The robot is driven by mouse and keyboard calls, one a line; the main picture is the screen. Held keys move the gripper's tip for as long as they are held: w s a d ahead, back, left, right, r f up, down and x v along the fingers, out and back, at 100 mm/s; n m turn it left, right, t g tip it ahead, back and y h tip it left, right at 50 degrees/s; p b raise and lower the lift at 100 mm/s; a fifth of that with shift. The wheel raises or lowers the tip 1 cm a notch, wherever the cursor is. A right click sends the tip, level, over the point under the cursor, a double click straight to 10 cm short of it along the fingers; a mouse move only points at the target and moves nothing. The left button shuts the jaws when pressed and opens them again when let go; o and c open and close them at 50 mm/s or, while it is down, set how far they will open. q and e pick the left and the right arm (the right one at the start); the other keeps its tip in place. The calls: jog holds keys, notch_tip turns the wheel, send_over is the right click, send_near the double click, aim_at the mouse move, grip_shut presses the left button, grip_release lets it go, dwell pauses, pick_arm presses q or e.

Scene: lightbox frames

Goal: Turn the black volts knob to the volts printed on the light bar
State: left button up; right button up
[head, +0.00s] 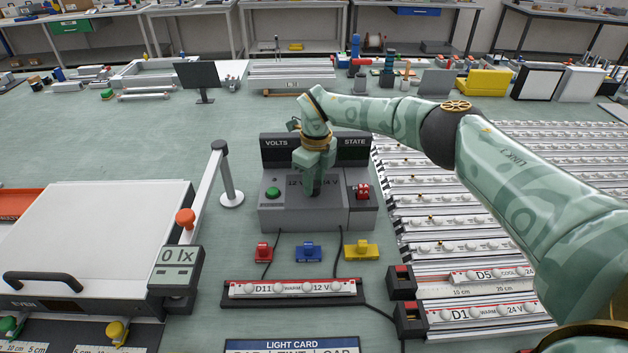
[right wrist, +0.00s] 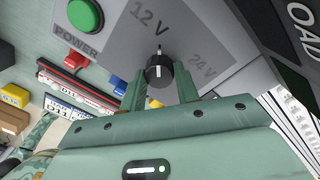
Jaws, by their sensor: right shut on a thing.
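The black volts knob (right wrist: 159,70) sits on the sloped face of a grey power supply (head: 282,214). Its white line stands upright in the right wrist view, between the printed 12 V (right wrist: 152,15) and 24 V (right wrist: 202,64). My right gripper (head: 312,188) reaches down to the panel and hides the knob in the head view. In the right wrist view its two fingers (right wrist: 160,80) are shut on the knob from both sides. The light bar (head: 292,288) lies in front of the supply and reads D11, WARM, 12 V. My left gripper is not in view.
A green power button (head: 273,193) and a red switch (head: 363,191) flank the knob. Red (head: 263,252), blue (head: 308,252) and yellow (head: 361,249) plugs lie in front. A white-topped box (head: 110,225) stands left; racks of light bars (head: 440,215) fill the right.

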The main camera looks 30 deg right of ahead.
aim_at(316, 182)
jog(key=o, duration=1)
jog(key=shift+c, duration=0.2)
jog(key=shift+r, duration=0.15)
notch_tip(316, 182, up, 16)
jog(key=p, duration=0.2)
jog(key=shift+w+d, duration=0.2)
jog(key=shift+d, duration=0.2)
